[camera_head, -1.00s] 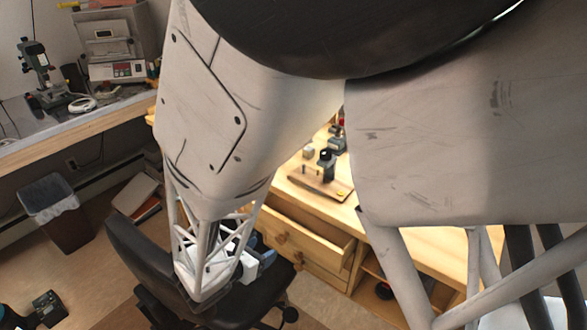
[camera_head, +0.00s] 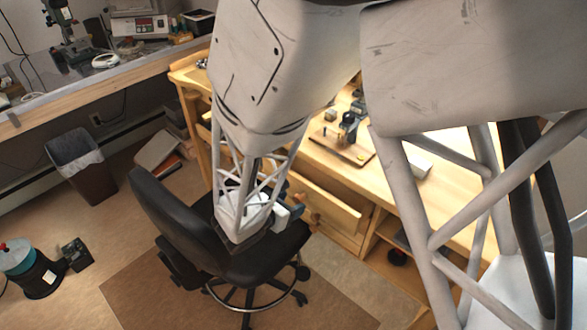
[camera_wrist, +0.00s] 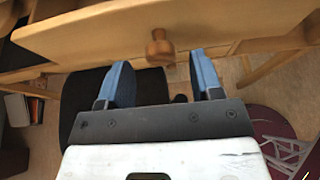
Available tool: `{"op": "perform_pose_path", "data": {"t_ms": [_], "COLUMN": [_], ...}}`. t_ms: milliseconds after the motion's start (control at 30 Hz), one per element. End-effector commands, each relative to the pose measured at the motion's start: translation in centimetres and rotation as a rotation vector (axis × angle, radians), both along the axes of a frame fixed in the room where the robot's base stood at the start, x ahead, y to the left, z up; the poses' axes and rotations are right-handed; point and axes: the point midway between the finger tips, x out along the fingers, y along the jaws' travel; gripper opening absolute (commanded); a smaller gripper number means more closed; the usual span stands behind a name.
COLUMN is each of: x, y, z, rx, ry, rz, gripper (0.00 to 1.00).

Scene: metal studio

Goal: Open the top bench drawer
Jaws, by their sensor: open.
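The wooden bench (camera_head: 440,190) stands at the centre right of the head view. Its upper drawer (camera_head: 330,212) has a light wood front that appears to stand out from the bench, with a strip of its inside showing. In the wrist view the drawer front (camera_wrist: 90,38) crosses the top, with a round wooden knob (camera_wrist: 158,48) at its middle. My gripper (camera_wrist: 160,62) is open, its two blue fingers spread to either side of the knob. Whether either finger touches the knob cannot be told. In the head view my gripper (camera_head: 294,212) is by the drawer front, partly hidden by my arm.
A black office chair (camera_head: 250,255) stands directly below my gripper. A small vise on a board (camera_head: 345,135) sits on the benchtop. A waste bin (camera_head: 82,165) and a teal-and-black canister (camera_head: 32,268) stand at the left.

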Motion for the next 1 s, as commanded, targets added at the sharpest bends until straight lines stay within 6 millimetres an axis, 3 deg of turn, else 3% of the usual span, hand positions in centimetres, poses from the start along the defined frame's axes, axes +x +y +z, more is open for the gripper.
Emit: {"op": "perform_pose_path", "data": {"t_ms": [333,800,833,1000], "x": [1.7,2.0,2.0,2.0], "y": [-1.7,-2.0,-2.0,-2.0], "z": [-1.0,-1.2,-1.2,-1.2], "rx": [0.0,0.0,0.0,0.0], "ry": [-0.001,0.0,0.0,0.0], "rz": [-0.001,0.0,0.0,0.0], "gripper": [0.6,0.6,0.58,0.32]}}
